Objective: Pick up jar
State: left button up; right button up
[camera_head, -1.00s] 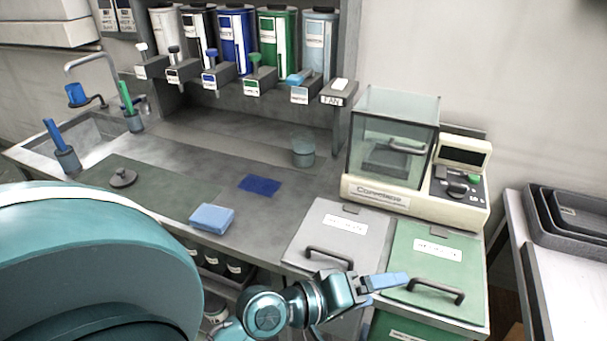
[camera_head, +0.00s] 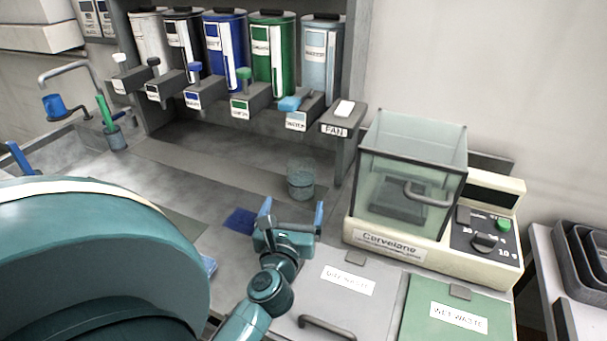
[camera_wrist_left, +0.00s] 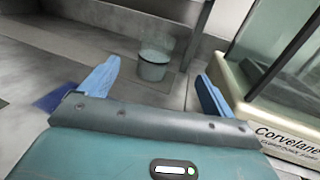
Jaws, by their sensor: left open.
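The jar (camera_head: 300,180) is a clear glass vessel with a grey-green lower part. It stands upright on the counter below the light-blue dispenser. It also shows in the left wrist view (camera_wrist_left: 153,66), ahead of the fingers and between them in the picture. My left gripper (camera_head: 292,218) is open, with its blue fingers apart and nothing between them. It is on the near side of the jar, with a gap of counter showing in the wrist view. In the wrist view the left gripper (camera_wrist_left: 153,88) has both fingers spread. My right gripper is not seen.
A blue cloth (camera_head: 240,220) lies left of the gripper. The Corvelane balance (camera_head: 395,246) with its glass case stands to the right. Dispenser spouts (camera_head: 297,118) and the fan switch block (camera_head: 340,120) overhang behind. Bin lids (camera_head: 345,285) lie in front.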

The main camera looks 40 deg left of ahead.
aim_at(299, 178)
pick_arm(q)
jog(key=p+x, duration=0.1)
jog(key=x, duration=0.5)
jog(key=shift+w+a, duration=0.15)
jog(key=shift+w, duration=0.2)
jog(key=shift+a+f+x, duration=0.1)
jog(key=shift+f+x, duration=0.05)
jog(key=shift+x, duration=1.35)
jog(key=shift+a+f+x, duration=0.1)
jog(key=shift+x, duration=1.4)
jog(key=shift+s, duration=0.1)
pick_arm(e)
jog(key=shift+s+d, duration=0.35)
pick_arm(q)
jog(key=shift+c, duration=0.3)
jog(key=c, duration=0.9)
jog(key=shift+r, duration=0.1)
jog(key=c, duration=0.5)
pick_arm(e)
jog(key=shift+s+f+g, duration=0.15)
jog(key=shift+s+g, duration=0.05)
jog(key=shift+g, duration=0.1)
pick_arm(q)
jog(key=shift+c, duration=0.2)
